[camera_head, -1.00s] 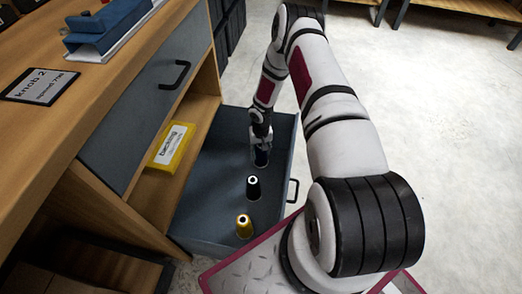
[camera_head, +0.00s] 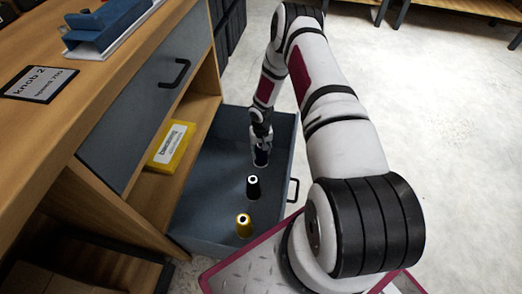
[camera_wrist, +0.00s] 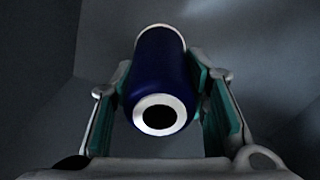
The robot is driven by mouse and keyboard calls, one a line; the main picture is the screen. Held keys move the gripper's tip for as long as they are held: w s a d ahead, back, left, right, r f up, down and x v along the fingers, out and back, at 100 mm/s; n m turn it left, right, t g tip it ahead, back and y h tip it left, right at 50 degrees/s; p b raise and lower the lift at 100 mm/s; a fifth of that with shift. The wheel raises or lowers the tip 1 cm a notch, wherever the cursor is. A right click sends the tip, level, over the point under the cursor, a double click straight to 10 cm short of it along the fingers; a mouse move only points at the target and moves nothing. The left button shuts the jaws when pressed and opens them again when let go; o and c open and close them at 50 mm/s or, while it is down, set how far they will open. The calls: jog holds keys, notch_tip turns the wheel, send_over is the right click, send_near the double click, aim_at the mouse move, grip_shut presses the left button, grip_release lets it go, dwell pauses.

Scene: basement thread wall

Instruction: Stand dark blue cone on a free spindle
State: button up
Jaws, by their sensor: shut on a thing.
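The dark blue cone (camera_wrist: 160,75) is between the two teal-padded fingers of my gripper (camera_wrist: 162,95) in the wrist view. The gripper is shut on it. The cone's white end with a dark hole faces the wrist camera. In the head view, my gripper (camera_head: 261,147) is inside the open drawer (camera_head: 205,175), toward its far end, with the dark blue cone (camera_head: 261,158) at its tip. I cannot tell whether the cone touches the drawer floor. No spindle is clearly visible in either view.
A black cone (camera_head: 253,187) and a yellow cone (camera_head: 244,226) stand in the drawer, nearer the camera. A yellow labelled box (camera_head: 171,146) lies on the shelf beside the drawer. The wooden bench (camera_head: 90,110) carries a knob sign (camera_head: 40,85) and a blue device (camera_head: 105,28).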

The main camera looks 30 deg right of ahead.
jog(key=shift+f, duration=0.25)
jog(key=o, duration=1.5)
jog(key=shift+c, duration=0.2)
